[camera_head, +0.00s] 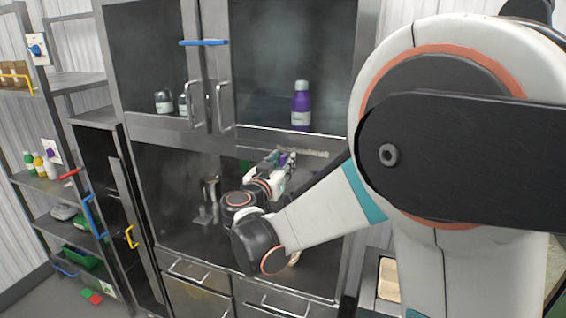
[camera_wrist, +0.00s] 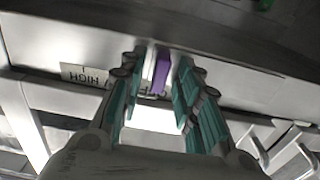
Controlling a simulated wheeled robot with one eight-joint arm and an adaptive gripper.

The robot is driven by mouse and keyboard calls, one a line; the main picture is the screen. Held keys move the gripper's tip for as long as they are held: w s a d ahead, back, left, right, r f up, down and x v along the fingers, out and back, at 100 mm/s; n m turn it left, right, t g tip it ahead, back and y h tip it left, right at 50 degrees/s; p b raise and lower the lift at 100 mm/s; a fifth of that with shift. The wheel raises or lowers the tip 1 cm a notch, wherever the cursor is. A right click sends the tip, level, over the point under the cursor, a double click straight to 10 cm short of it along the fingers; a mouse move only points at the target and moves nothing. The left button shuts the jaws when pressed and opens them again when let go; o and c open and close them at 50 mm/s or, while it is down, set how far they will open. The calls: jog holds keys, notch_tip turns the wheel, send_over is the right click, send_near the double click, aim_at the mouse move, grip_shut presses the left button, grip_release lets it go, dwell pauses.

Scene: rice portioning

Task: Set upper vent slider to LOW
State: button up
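The purple slider (camera_wrist: 161,72) shows in the wrist view, standing between my fingertips in front of a pale panel strip. An upside-down label reading HIGH (camera_wrist: 84,75) is to its left. A second label (camera_wrist: 247,97) is to its right, too small to read. Lettering behind the slider is mostly covered. My gripper (camera_wrist: 159,62) is open, with one teal-padded finger on each side of the slider; contact is not clear. In the head view my gripper (camera_head: 281,163) is at the metal rail (camera_head: 312,153) below the upper cabinet, largely hiding the slider.
A purple bottle (camera_head: 301,105) and small jars (camera_head: 164,101) stand behind the upper glass. A blue bar (camera_head: 204,42) crosses the upper doors. A metal pitcher (camera_head: 211,187) is in the lower bay. Shelves (camera_head: 56,187) with bottles and bins stand left.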

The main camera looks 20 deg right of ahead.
grip_shut()
jog(key=shift+d, duration=0.1)
jog(key=s+d, duration=0.2)
jog(key=d, duration=0.1)
jog(key=shift+s+d, duration=0.2)
jog(key=shift+s, duration=0.05)
jog(key=shift+o, duration=1)
grip_release()
